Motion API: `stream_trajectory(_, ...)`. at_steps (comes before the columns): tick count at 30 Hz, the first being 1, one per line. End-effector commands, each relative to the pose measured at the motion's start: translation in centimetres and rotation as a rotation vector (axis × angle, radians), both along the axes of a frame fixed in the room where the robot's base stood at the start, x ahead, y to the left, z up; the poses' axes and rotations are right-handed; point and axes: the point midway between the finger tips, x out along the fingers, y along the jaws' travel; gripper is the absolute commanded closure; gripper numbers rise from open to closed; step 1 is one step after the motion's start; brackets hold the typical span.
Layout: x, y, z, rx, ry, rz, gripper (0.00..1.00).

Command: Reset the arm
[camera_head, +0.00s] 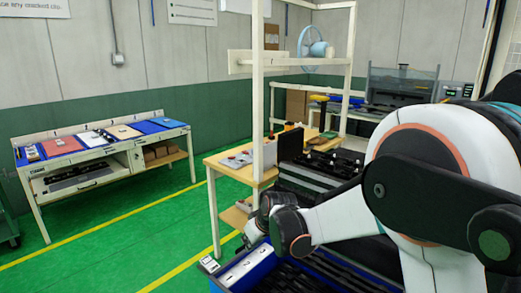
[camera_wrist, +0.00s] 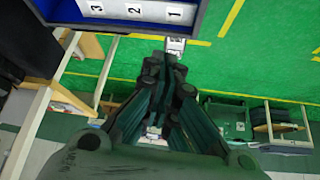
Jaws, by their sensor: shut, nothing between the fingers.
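My gripper (camera_wrist: 165,62) is in the wrist view, its dark fingers drawn together and empty. Beyond the fingertips lies green floor with a yellow line, and a small pale labelled piece shows just past them. In the head view my white and dark arm fills the right side and bends down toward a blue bin (camera_head: 268,262); the gripper itself is hard to make out there. The bin has white labels numbered 1, 2 and 3 along its edge. The bin also shows at the top of the wrist view (camera_wrist: 215,12).
A wooden workbench (camera_head: 228,172) with a white shelf frame stands left of my arm. A white table (camera_head: 110,148) with blue mats and flat items stands at the far left. Green floor (camera_head: 130,222) between them is clear. A machine (camera_head: 400,85) stands at the back right.

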Motion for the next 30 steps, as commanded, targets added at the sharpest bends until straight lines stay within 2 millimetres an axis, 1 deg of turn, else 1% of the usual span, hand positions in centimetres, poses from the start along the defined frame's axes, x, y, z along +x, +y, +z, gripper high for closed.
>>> stream_trajectory(1, -0.7, -1.0, 1.2, -0.001, -0.001, -0.019, 1.00)
stream_trajectory(6, -3.0, -3.9, 4.5, 0.000, -0.002, -0.084, 1.00)
stream_trajectory(11, -5.6, -6.6, 7.2, -0.001, -0.003, -0.144, 1.00)
stream_trajectory(15, -8.0, -8.8, 9.2, 0.000, -0.004, -0.196, 1.00)
stream_trajectory(22, -12.4, -12.3, 11.8, 0.002, -0.009, -0.284, 1.00)
stream_trajectory(30, -17.9, -16.0, 13.5, 0.005, -0.016, -0.385, 1.00)
